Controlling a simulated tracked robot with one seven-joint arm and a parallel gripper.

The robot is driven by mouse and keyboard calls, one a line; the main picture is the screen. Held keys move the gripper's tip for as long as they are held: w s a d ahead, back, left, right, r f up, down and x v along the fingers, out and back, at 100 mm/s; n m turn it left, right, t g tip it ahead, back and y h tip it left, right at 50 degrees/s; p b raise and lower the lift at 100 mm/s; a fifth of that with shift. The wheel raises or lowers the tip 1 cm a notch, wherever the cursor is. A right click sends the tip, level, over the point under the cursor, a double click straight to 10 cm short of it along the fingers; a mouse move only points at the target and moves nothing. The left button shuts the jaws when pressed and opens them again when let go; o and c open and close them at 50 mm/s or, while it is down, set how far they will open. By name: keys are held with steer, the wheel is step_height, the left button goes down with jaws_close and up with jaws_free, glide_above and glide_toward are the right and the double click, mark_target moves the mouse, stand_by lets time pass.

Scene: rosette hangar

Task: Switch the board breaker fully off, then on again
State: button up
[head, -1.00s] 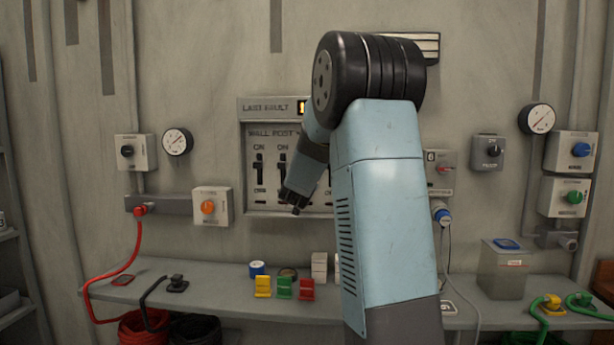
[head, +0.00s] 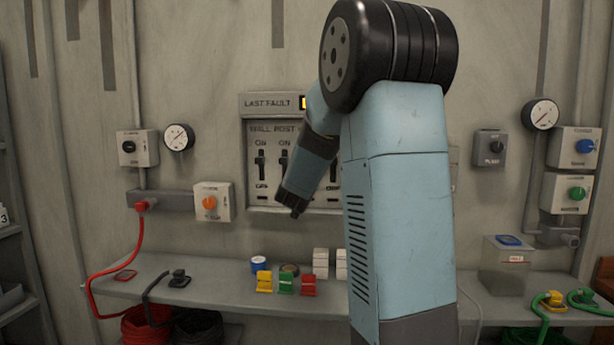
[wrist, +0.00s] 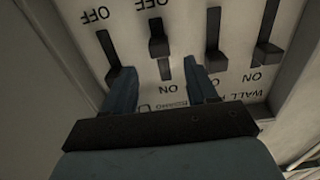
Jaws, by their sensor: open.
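The wall panel (head: 250,203) holds a row of upright breaker levers, with ON above and OFF below in the head view. The wrist view is upside down and shows several levers. One dark lever (wrist: 157,46) lies between the lines of my fingers; it sits nearer its OFF end than its neighbours, but I cannot tell if it is fully off. A small label under it is too blurred to read surely. My gripper (wrist: 160,73) is open, its fingers either side of that slot; contact is unclear. In the head view my gripper (head: 296,210) hangs at the panel's lower edge, hiding part of it.
A box with an orange knob (head: 210,203) is left of the panel. Below is a shelf (head: 215,290) with yellow, green and red blocks (head: 286,282) and white boxes (head: 321,262). My arm blocks the view right of the panel.

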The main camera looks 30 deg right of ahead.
steer(key=v, duration=0.7)
steer(key=shift+s+a, duration=0.2)
steer(key=shift+s, duration=0.15)
